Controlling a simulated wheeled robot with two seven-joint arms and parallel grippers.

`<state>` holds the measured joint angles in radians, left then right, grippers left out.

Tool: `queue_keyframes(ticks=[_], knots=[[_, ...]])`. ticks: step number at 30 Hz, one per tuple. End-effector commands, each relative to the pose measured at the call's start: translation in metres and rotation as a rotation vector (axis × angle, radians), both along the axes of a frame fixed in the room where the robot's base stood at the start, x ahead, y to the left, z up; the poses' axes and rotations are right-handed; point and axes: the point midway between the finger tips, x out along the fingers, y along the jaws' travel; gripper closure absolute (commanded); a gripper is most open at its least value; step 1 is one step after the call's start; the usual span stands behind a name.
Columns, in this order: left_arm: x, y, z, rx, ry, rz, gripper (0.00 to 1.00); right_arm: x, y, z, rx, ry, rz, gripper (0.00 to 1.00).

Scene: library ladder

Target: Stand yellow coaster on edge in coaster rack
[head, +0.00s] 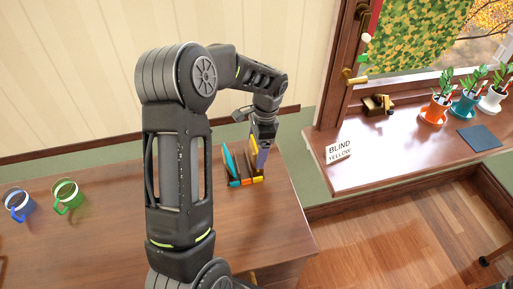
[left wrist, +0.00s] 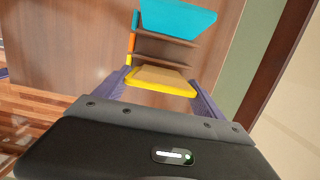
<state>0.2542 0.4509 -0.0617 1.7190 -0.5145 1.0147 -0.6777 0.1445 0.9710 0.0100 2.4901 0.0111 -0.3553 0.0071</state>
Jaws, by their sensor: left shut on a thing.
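The coaster rack (head: 246,176) is a brown wooden rack with teal, orange and yellow marks along its front, near the desk's back right. A teal coaster (head: 229,160) stands on edge in its teal-marked end; it also shows in the left wrist view (left wrist: 178,18). My left gripper (head: 262,155) points down at the rack's yellow-marked end. In the left wrist view its purple fingers (left wrist: 160,92) are shut on the yellow coaster (left wrist: 158,86), in line with the yellow mark. I cannot tell whether the coaster touches the slot bottom. My right gripper is out of view.
The windowsill (head: 400,160) at right holds a "BLIND YELLOW" card (head: 339,151), several potted plants and a dark blue square (head: 479,137).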

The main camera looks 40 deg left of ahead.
Motion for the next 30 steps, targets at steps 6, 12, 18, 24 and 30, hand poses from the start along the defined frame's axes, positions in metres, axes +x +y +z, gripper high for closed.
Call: queue_keyframes(ticks=[6,12,18,24,30], knots=[[0.000,0.000,-0.007,0.000,0.000,0.000,0.60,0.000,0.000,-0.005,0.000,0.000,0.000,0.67],[0.000,0.000,-0.007,0.000,0.000,0.000,0.09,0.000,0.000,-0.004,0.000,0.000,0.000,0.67],[0.000,0.000,-0.007,-0.001,0.001,0.000,0.00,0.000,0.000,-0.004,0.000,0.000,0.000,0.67],[0.000,0.000,-0.007,0.000,0.000,0.000,0.00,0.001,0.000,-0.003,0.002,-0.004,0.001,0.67],[0.003,-0.001,0.009,0.002,-0.004,-0.001,0.00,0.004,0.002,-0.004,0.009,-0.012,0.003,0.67]])
